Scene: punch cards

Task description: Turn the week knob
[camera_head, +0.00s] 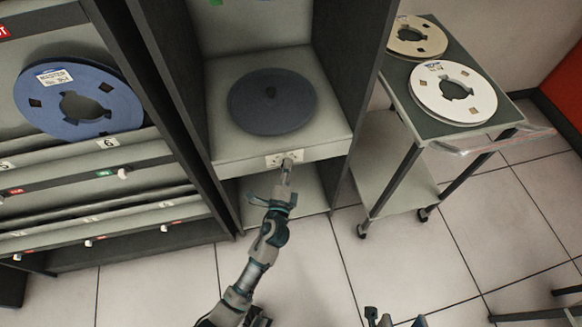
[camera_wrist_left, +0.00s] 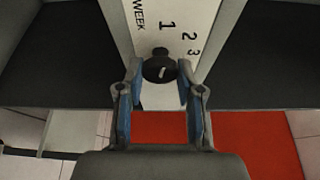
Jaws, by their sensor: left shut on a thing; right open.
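The week knob (camera_wrist_left: 160,69) is a small round dark knob with a white pointer mark. It sits on a white plate (camera_wrist_left: 178,22) printed WEEK with 1, 2 and 3. My left gripper (camera_head: 287,165) reaches the plate on the front edge of the grey shelf. In the left wrist view, the blue-padded fingers of my left gripper (camera_wrist_left: 160,88) are on both sides of the knob, shut on it. In the head view the gripper hides the knob. My right gripper (camera_head: 395,320) shows only its tips at the bottom edge, apart and empty.
A dark round disc (camera_head: 271,101) lies on the shelf (camera_head: 230,150) above the plate. A blue reel (camera_head: 78,101) is in the rack on the left. A cart (camera_head: 395,85) on the right carries a white reel (camera_head: 453,92) and a beige reel (camera_head: 415,36). The tiled floor in front is mostly clear.

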